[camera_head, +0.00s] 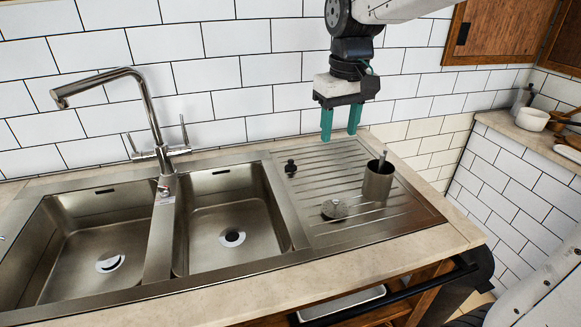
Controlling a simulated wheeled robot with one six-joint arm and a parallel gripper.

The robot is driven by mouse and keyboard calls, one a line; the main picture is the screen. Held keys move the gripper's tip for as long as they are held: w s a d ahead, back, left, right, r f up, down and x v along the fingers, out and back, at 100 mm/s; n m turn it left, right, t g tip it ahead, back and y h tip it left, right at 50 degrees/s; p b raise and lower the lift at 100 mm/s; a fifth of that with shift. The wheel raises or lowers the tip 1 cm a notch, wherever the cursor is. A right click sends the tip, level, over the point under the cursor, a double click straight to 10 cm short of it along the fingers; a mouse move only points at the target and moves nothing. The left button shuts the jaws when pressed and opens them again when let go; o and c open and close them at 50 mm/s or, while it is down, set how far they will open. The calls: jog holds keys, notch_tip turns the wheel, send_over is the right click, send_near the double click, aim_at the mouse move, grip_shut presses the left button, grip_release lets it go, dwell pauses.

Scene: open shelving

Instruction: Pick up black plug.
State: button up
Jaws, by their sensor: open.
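The black plug (290,168) is a small dark piece on the left edge of the ribbed steel drainboard (345,168), close to the right sink basin. My gripper (340,134) hangs above the back of the drainboard, with its teal fingers pointing down. The fingers are apart with nothing between them. The gripper is up and to the right of the plug in the picture and does not touch it. The plug is in full view.
A round metal strainer (334,209) lies on the drainboard, and a metal cup (378,182) stands to its right. Two empty basins (231,218) and a tall faucet (150,110) are on the left. A tiled wall (240,70) runs behind.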

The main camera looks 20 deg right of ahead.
jog(key=w+f, duration=0.3)
jog(key=w, duration=0.7)
jog(key=n, duration=0.2)
send_over(291, 160)
jog(key=shift+g, duration=0.4)
jog(key=f, duration=1.4)
jog(key=shift+w+a, duration=0.1)
jog(key=shift+w, duration=0.2)
jog(key=shift+n, duration=0.3)
jog(key=f, duration=0.7)
jog(key=shift+s, duration=0.3)
jog(key=shift+f, duration=0.35)
jog(key=shift+c, duration=0.3)
jog(key=c, duration=0.7)
